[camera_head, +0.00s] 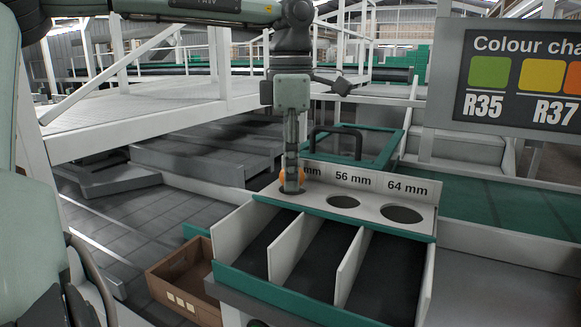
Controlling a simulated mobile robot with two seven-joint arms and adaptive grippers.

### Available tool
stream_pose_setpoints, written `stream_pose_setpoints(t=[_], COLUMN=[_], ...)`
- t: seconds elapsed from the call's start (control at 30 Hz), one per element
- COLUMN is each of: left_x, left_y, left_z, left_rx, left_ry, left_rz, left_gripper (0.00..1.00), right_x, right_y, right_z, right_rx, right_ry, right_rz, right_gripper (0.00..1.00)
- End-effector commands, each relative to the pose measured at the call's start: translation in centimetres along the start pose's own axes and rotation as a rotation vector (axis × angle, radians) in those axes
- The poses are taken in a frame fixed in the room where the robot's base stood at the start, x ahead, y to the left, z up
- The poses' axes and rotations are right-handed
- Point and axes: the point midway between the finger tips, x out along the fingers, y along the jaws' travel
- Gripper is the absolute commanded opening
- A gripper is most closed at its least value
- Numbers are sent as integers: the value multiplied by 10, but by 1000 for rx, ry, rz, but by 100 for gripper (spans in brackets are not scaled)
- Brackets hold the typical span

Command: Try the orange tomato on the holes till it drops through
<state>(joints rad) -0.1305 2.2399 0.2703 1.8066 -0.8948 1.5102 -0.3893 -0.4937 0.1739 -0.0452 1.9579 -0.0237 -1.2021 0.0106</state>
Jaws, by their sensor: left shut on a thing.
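My left gripper (292,187) points straight down over the leftmost hole of the white sizing board (372,199). It is shut on the orange tomato (301,174), which shows only in part around the fingers. I cannot tell whether the tomato touches the board. The 56 mm hole (343,202) and the larger 64 mm hole (401,214) are uncovered to the right. My right gripper is not in view.
Below the board are three dark-floored lanes with white dividers (349,268) and a green front edge (285,295). A brown box (183,279) stands at the lower left. A green frame with a dark handle (345,147) stands behind the board. A colour chart (520,80) is at the right.

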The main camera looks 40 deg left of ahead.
Motion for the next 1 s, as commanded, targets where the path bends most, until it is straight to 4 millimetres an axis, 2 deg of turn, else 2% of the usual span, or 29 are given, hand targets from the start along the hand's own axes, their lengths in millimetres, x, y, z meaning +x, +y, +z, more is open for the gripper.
stream_pose_setpoints(t=[0.3, 0.33, 0.5, 1.0], left_x=[0, 0, 0, 0], left_y=[0, 0, 0, 0], left_z=[2, 1, 1, 1], left_rx=[0, 0, 0, 0], left_ry=[0, 0, 0, 0], left_rz=[1, 1, 1, 1], left_gripper=[22, 39, 60, 60], right_x=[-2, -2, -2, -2], right_y=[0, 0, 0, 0], right_z=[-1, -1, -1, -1], right_rx=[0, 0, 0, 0], right_ry=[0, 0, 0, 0], right_rz=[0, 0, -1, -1], right_gripper=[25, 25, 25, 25])
